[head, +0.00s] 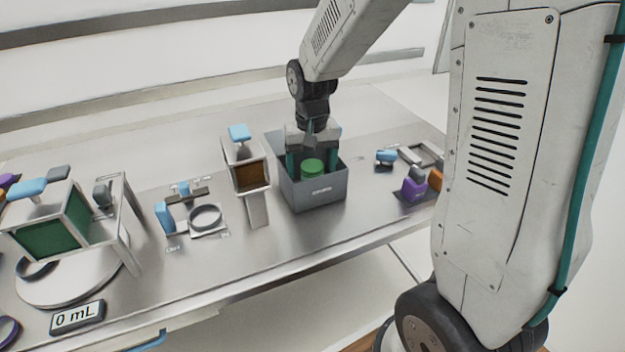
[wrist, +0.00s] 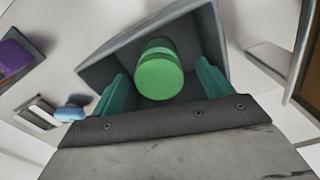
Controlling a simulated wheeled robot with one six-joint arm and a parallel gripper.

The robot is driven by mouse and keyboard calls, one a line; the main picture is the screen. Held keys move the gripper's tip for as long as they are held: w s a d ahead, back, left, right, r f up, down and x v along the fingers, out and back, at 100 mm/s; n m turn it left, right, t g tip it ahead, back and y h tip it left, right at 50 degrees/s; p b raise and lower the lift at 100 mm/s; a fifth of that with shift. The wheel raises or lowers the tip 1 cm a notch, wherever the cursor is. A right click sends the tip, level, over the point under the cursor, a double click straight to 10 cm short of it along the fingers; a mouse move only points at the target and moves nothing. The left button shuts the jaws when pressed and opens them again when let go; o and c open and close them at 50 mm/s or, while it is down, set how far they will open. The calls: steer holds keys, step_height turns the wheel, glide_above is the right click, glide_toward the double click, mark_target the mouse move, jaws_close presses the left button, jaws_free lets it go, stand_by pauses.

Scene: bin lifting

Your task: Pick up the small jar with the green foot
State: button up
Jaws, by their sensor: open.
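A small green jar-like cylinder (head: 313,167) is inside the grey bin (head: 318,195). In the wrist view its round green end (wrist: 159,77) faces the camera, with a slightly darker green band behind it. Whether this end is the foot cannot be told. My gripper (head: 306,165) reaches down into the bin from above. Its two teal fingers are apart, one on each side of the green cylinder, and they also show in the wrist view (wrist: 160,90). No contact between fingers and cylinder is visible. The lower part of the cylinder is hidden.
The bin walls stand close around my fingers. Left of the bin is a brown-windowed stand with a blue top (head: 239,132). Further left are a ring fixture (head: 205,217) and a green-panelled device (head: 52,240). Right are purple (head: 414,187) and orange blocks. The table front is clear.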

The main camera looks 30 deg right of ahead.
steer(key=shift+s+f, duration=0.1)
steer(key=shift+f, duration=1.9)
steer(key=c, duration=1.1)
steer(key=shift+c, duration=0.2)
